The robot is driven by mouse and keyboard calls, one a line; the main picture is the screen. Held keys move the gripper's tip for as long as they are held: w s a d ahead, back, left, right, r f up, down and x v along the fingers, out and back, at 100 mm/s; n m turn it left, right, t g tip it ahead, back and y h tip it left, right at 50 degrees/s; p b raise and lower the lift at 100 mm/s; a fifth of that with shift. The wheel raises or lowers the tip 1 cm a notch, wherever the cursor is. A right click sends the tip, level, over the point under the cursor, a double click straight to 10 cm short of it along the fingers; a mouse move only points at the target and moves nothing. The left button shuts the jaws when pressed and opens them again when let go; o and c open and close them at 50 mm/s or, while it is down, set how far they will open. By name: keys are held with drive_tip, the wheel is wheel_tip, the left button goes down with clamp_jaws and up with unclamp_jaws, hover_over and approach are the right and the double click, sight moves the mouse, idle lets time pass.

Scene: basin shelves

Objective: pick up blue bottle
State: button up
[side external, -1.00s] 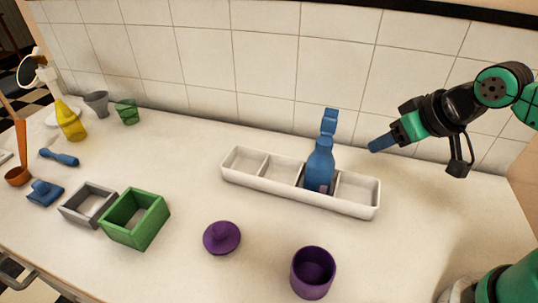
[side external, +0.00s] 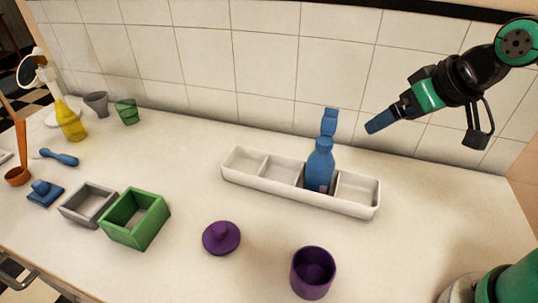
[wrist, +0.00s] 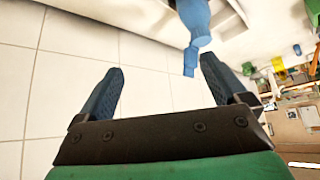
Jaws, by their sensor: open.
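The blue bottle (side external: 319,168) stands upright in a compartment of the white divided tray (side external: 245,178), the one second from the right end. A blue piece (side external: 329,121) shows just above and behind its top; I cannot tell if it is part of the bottle. My gripper (side external: 376,126) is to the right of the bottle's top, apart from it, above the tray's right end. In the wrist view my gripper (wrist: 165,85) has its two blue fingers spread with nothing between them. There the bottle (wrist: 195,18) is at the top, beyond the right finger.
The tiled wall (side external: 265,55) runs close behind the tray and my gripper. A purple lid (side external: 221,238) and purple pot (side external: 313,272) are in front of the tray. A green box (side external: 135,218), grey box (side external: 88,204) and yellow bottle (side external: 70,121) are at the left.

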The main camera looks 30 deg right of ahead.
sight(333, 161)
drive_tip(key=w+m+g+y, duration=0.2)
drive_tip(key=w+m+y, duration=0.3)
drive_tip(key=m+y, duration=1.25)
wheel_tip(333, 161, down, 10)
drive_tip(key=m+h, duration=0.5)
drive_tip(key=shift+d+f+h, duration=0.1)
drive_tip(key=shift+f+h, duration=0.1)
drive_tip(key=shift+h, duration=0.15)
drive_tip(key=shift+x, duration=2.65)
clamp_jaws()
